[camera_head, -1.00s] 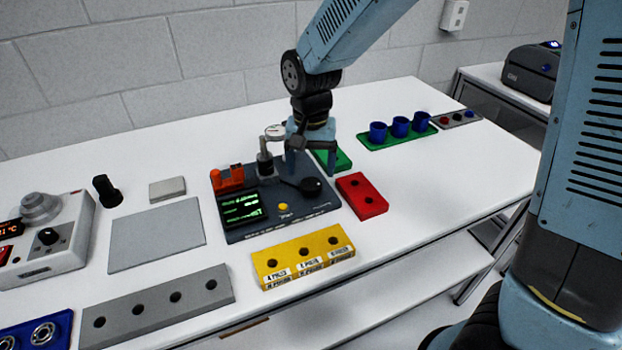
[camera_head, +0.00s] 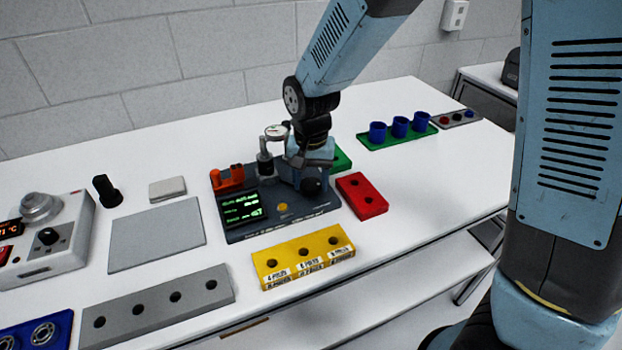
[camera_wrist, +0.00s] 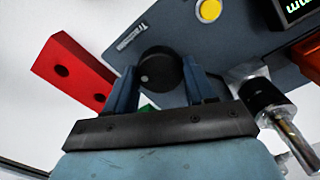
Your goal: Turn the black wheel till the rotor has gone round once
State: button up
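The black wheel (camera_head: 312,187) sits on the right part of a dark grey test unit (camera_head: 262,234). In the wrist view the wheel (camera_wrist: 161,72) shows a small white dot near its left edge. My gripper (camera_wrist: 160,68) has one finger against each side of the wheel, with no clear gap; it appears shut on it. In the head view my gripper (camera_head: 312,180) comes down over the wheel from above. The unit has a green-lettered screen (camera_head: 241,207), too small to read surely, and a yellow button (camera_head: 282,207). I cannot make out the rotor itself.
A metal post with a round dial (camera_head: 276,131) stands close left of my gripper, and an orange part (camera_head: 228,180) farther left. A red block (camera_head: 361,196) lies right of the unit, a yellow block (camera_head: 303,257) in front. Blue cups (camera_head: 399,127) stand farther back right.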

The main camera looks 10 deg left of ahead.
aim_at(311, 183)
jog(key=c, duration=0.5)
jog(key=shift+n, duration=0.9)
jog(key=o, duration=1)
notch_tip(311, 183, up, 14)
jog(key=shift+f, duration=0.1)
